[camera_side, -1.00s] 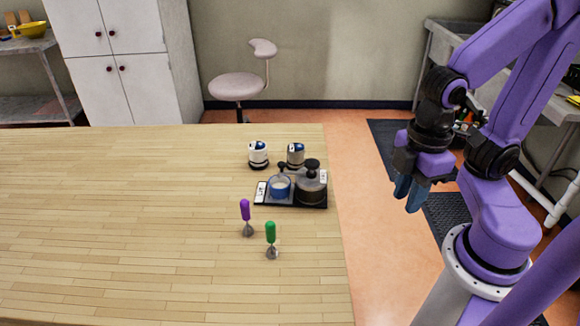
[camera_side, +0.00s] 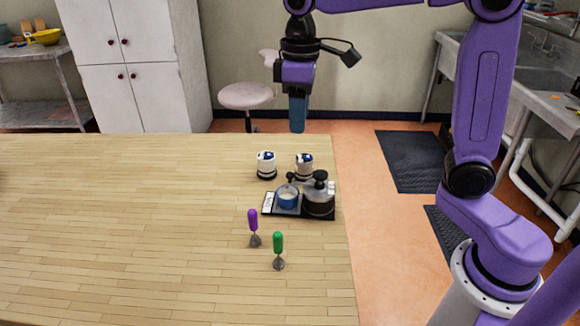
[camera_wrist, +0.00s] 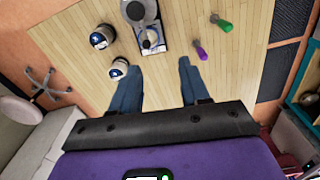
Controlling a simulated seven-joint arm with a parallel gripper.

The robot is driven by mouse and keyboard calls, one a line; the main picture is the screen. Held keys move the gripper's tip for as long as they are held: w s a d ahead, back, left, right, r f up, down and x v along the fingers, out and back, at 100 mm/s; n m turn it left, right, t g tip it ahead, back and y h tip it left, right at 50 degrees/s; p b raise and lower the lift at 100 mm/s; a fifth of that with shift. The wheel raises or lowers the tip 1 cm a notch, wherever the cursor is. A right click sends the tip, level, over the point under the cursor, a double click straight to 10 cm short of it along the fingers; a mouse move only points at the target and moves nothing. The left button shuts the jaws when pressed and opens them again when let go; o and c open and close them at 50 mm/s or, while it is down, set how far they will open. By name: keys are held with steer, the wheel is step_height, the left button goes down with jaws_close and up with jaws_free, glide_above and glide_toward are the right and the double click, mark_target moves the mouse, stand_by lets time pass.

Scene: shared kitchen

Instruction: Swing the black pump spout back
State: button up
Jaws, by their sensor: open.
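The black pump top (camera_side: 320,176) sits on a dark, squat pot (camera_side: 319,202) at the right end of a black tray (camera_side: 286,215). Which way its spout points is too small to tell. In the wrist view the pump top (camera_wrist: 135,10) is at the upper edge, partly cut off. My gripper (camera_side: 298,130) hangs pointing down, high above the table's far edge, behind the tray in the side view. In the wrist view its blue fingers (camera_wrist: 160,78) are apart with nothing between them.
Two white-and-blue canisters (camera_side: 266,166) (camera_side: 304,166) stand just behind the tray. The table's left side (camera_side: 120,220) is clear. A stool (camera_side: 246,96) stands beyond the table.

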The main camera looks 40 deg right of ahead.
mark_target(290, 174)
steer(key=w+d+r+m, duration=0.1)
steer(key=w+r, duration=0.1)
steer(key=w, duration=0.2)
steer(key=f, duration=1.7)
steer(key=shift+d+f, duration=0.2)
steer(key=shift+f, duration=0.2)
jaws_close()
